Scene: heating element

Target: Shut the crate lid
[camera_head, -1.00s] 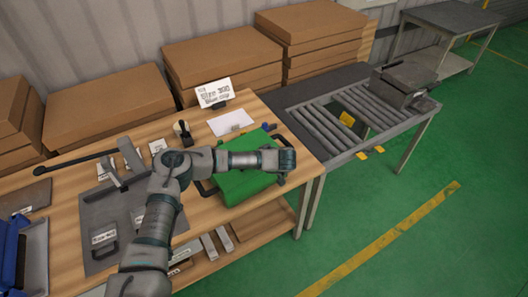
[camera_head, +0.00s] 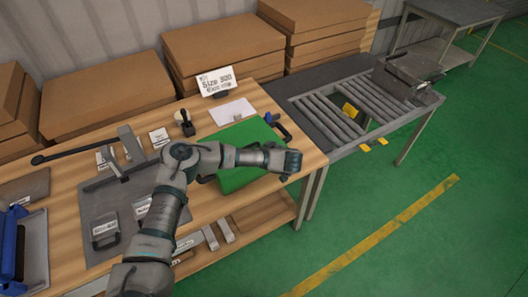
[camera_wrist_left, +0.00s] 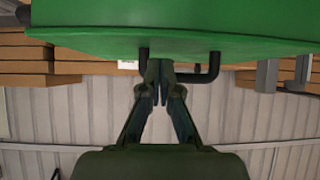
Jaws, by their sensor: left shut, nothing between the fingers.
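The green crate (camera_head: 245,135) sits near the right end of the wooden workbench, with dark handles at its sides. My left arm crosses in front of it and hides much of it, so I cannot tell how far its lid is open. My left gripper (camera_head: 291,161) is at the crate's right side. In the left wrist view, the shut, empty fingers (camera_wrist_left: 160,66) are just below a broad green panel of the crate (camera_wrist_left: 180,25), close to its black handle (camera_wrist_left: 213,68). I cannot tell whether they touch it. My right gripper is not in view.
A roller conveyor (camera_head: 325,118) adjoins the bench on the right, carrying a grey metal box (camera_head: 408,79). Cardboard boxes (camera_head: 222,45) line the wall. Green floor is clear at right.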

